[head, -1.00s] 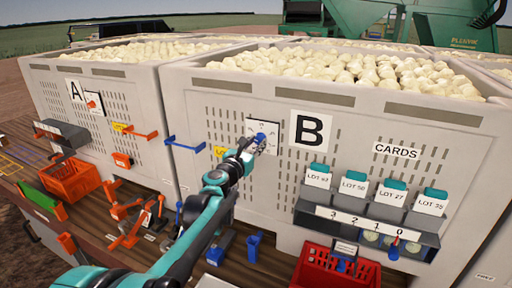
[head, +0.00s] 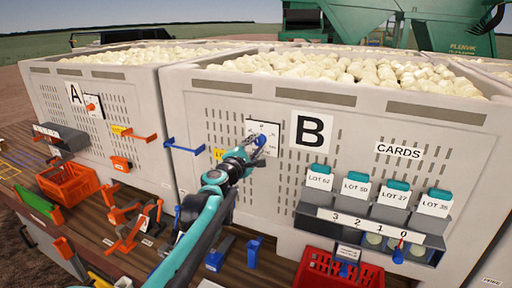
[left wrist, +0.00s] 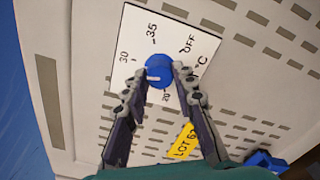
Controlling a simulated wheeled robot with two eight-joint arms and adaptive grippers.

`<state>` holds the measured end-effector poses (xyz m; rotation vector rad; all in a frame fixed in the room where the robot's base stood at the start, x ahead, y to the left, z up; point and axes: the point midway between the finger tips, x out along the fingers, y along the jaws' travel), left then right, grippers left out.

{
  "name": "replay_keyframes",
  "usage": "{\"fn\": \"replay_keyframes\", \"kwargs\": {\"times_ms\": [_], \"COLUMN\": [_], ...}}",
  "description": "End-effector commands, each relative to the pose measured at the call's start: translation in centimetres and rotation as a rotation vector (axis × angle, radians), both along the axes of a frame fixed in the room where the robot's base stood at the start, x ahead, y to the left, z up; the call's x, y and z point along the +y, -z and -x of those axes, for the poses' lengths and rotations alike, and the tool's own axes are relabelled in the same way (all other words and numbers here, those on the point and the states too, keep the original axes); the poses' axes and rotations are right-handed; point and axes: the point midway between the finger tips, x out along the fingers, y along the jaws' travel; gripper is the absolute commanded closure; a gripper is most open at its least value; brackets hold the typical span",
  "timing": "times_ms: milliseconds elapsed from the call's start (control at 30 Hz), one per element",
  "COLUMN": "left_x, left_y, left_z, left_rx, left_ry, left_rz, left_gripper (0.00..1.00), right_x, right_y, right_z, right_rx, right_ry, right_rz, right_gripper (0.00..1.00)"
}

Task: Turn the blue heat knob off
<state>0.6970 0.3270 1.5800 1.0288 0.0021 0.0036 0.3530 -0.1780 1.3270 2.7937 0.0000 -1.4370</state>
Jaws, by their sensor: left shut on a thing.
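The blue heat knob (left wrist: 159,71) sits on a white dial plate (left wrist: 142,32) marked 20, 30, 35, OFF and °C. In the left wrist view a white mark on the knob lies on its lower side, toward the 20. My left gripper (left wrist: 160,80) is shut on the knob, one finger at each side of it. In the head view my left gripper (head: 253,150) reaches the dial plate (head: 263,128) on crate B and partly hides the knob. My right gripper is not in view.
Crate B (head: 235,86) and crate A (head: 120,85) are full of onions. A red knob (head: 91,106) sits on crate A. Blue hooks (head: 184,147) stick out left of my arm. Lot cards (head: 355,184) and a red basket (head: 315,272) are at right.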

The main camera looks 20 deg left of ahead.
Motion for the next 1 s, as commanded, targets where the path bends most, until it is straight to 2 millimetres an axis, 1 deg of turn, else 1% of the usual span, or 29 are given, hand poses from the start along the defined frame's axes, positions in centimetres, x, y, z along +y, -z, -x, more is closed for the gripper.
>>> {"fn": "replay_keyframes", "kwargs": {"times_ms": [1000], "left_x": [-0.1], "left_y": [0.2], "left_z": [0.0], "left_rx": [0.004], "left_ry": [0.002], "left_rz": [-0.964], "left_gripper": [1.00], "right_x": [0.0], "right_y": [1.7], "right_z": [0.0], "right_rx": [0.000], "right_ry": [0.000], "right_rz": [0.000], "right_gripper": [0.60]}}
